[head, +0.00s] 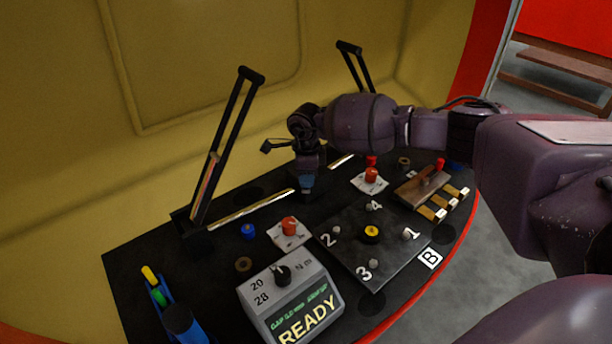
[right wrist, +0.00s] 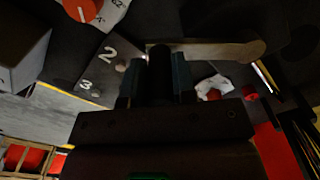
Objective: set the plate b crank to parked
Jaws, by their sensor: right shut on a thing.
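Plate B (head: 395,255) is a dark square plate with studs numbered 1 to 4 and a yellow-capped hub (head: 371,232) in its middle. No crank arm shows on that hub in the head view. My right gripper (head: 306,189) is low over the console, just behind the plate's 2 corner. In the right wrist view its fingers (right wrist: 158,80) are shut on a dark upright handle (right wrist: 160,58). A tan bar (right wrist: 225,50) with a rounded end runs right from behind the handle; whether they join is unclear. My left gripper is not in view.
A tall black lever (head: 228,130) stands left of my right gripper, and another (head: 353,65) behind it. Red knobs (head: 290,225) (head: 371,175) flank it. A READY display box (head: 295,300) sits in front. My right arm passes over the console's right side.

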